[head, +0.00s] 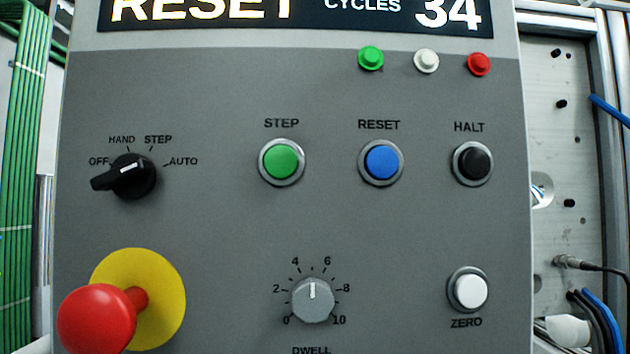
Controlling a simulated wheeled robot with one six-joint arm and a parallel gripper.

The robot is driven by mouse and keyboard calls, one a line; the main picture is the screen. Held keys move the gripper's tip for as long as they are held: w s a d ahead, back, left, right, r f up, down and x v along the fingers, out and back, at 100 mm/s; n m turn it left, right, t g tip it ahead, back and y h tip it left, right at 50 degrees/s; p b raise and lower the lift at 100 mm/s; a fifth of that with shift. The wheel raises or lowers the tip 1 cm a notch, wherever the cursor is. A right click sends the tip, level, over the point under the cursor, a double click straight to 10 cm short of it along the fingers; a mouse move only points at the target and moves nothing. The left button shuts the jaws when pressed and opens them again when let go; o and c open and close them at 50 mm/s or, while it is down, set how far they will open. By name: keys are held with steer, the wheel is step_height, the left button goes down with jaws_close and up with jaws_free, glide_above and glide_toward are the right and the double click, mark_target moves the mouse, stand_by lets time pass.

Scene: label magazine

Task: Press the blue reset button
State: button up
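The blue reset button (382,162) sits in a silver ring on the grey control panel (230,230), under the printed word RESET. It lies right of centre in the head view, between the green STEP button (281,160) and the black HALT button (473,163). Nothing covers it. The display (300,14) at the top edge reads RESET and CYCLES 34, partly cut off. My gripper is not in view.
A red mushroom button (97,319) on a yellow disc juts out at lower left. A black selector knob (130,176), a grey DWELL dial (313,300) and a white ZERO button (469,291) are on the panel. Green, white and red lamps (426,61) sit above. Cables (600,315) run at right.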

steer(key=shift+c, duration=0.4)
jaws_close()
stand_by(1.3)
